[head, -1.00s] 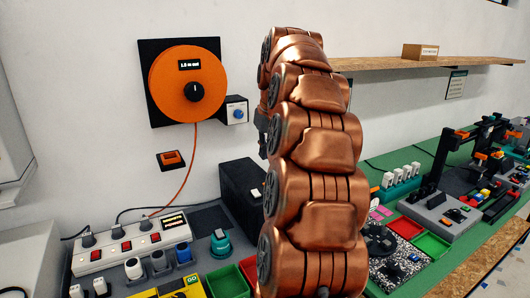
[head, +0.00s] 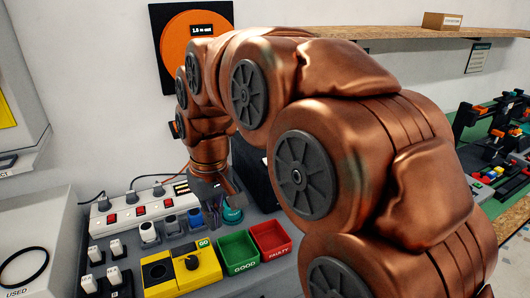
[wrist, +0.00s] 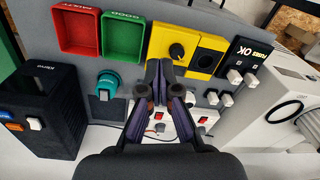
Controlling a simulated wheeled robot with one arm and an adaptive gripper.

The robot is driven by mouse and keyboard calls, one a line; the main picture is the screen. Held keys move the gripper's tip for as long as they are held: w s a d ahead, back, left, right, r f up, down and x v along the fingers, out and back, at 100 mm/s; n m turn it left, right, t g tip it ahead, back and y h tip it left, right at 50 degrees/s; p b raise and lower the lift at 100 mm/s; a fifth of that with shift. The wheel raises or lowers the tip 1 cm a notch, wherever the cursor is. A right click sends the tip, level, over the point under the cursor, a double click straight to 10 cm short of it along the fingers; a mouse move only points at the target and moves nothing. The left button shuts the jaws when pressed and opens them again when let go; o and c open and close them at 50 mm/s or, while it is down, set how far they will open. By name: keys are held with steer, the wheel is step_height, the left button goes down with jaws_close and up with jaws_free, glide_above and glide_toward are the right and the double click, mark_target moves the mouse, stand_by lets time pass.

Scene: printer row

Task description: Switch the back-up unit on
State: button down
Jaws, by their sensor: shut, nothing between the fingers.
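The likely back-up unit is a black box (head: 252,168), mostly hidden behind my arm in the head view. In the wrist view the black box (wrist: 45,110) stands at the left, with a white rocker, an orange piece and a blue piece on its face. I cannot tell the state of its switch. My gripper (wrist: 160,75) is shut and empty, pointing down over the bench between the power strip (wrist: 165,126) and the yellow tester. In the head view my gripper (head: 226,206) is beside the teal round plug, to the left of the black box.
A green tray (head: 238,252) and a red tray (head: 270,238) lie in front of the box. A yellow tester (head: 182,268), white plugs and the power strip with red switches crowd the left.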

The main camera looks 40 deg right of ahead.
steer(key=s+a+f+g, duration=0.1)
steer(key=s+a+f, duration=0.3)
steer(key=s, duration=0.4)
steer(key=s+a+f+g, duration=0.1)
steer(key=s+a+f, duration=0.2)
steer(key=s+f, duration=0.2)
steer(key=s, duration=0.3)
steer(key=shift+s+a+f+n+h, duration=0.3)
steer(key=shift+a+f+n, duration=0.1)
